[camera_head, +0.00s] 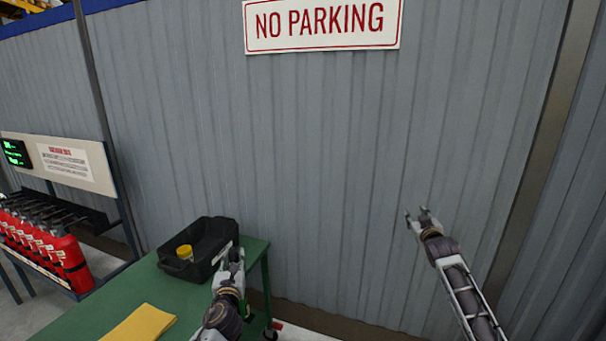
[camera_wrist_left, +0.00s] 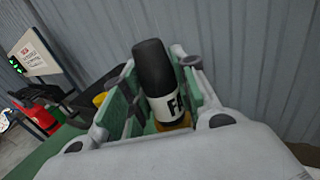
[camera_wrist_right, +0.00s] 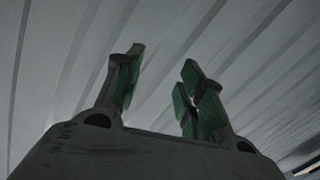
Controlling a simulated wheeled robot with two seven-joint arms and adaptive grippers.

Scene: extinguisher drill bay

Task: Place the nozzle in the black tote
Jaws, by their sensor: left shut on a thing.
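The nozzle (camera_wrist_left: 154,70), a black cylinder with a white label band, is held between the green pads of my left gripper (camera_wrist_left: 160,98). In the head view my left gripper (camera_head: 231,262) is at the right side of the black tote (camera_head: 176,267), and the nozzle is mostly hidden or too small to make out there. The tote stands on the green table, and a yellow-topped item (camera_head: 185,251) is inside it. My right gripper (camera_head: 420,216) is in front of the grey wall, away from the table. Its fingers are apart and empty in the right wrist view (camera_wrist_right: 162,78).
The green table (camera_head: 104,294) has a yellow cloth or pad (camera_head: 140,324) at its front. A rack with several red extinguishers (camera_head: 68,262) stands at the left. A corrugated wall (camera_head: 300,150) closes off the back. The space right of the table is clear.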

